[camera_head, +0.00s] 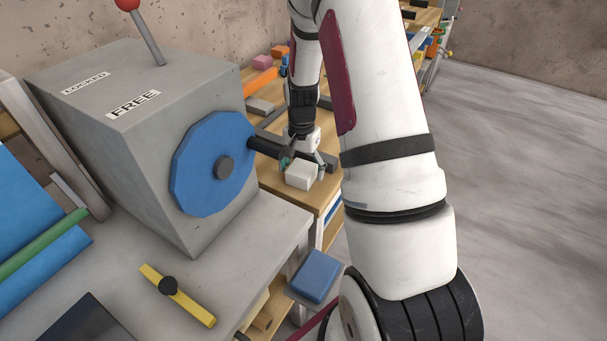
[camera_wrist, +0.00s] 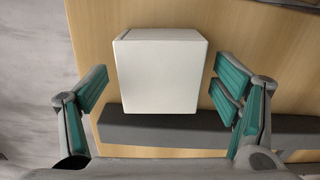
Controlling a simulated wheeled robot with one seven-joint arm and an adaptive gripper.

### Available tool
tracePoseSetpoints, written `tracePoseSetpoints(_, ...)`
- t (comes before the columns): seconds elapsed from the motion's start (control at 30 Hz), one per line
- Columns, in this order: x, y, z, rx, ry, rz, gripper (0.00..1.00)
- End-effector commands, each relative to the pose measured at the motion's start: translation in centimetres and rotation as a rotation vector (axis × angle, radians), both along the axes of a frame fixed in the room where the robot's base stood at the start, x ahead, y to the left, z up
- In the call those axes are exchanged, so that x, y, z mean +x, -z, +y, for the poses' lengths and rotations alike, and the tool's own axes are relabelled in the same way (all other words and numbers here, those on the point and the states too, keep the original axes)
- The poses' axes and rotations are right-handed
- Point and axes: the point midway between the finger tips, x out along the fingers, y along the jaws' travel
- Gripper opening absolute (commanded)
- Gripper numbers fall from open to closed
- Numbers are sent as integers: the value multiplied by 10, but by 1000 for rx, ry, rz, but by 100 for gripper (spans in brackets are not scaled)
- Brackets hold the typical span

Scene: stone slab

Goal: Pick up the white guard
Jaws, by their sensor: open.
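The white guard, a white block (camera_wrist: 159,72), sits on the wooden bench top between and just ahead of my open fingers in the wrist view. In the head view the white block (camera_head: 300,176) lies near the bench's front edge, under my gripper (camera_head: 305,160). In the wrist view my gripper (camera_wrist: 158,112) has its teal pads apart, one on each side of the block, with gaps between pads and block. I cannot tell the exact height of the fingertips over the bench.
A dark grey bar (camera_wrist: 170,130) lies beside the block on the wooden bench (camera_wrist: 270,60). A grey machine box (camera_head: 130,110) with a blue wheel (camera_head: 200,165) stands left of my arm. Orange and pink blocks (camera_head: 262,62) lie farther back. Open floor (camera_head: 520,200) is at the right.

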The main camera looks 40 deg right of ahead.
Motion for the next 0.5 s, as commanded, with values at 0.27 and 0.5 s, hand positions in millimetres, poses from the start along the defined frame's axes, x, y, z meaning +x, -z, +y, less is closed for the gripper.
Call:
tracePoseSetpoints(0.27, 0, 3, 0, 0, 0, -1, 82)
tracePoseSetpoints(0.5, 0, 3, 0, 0, 0, -1, 34)
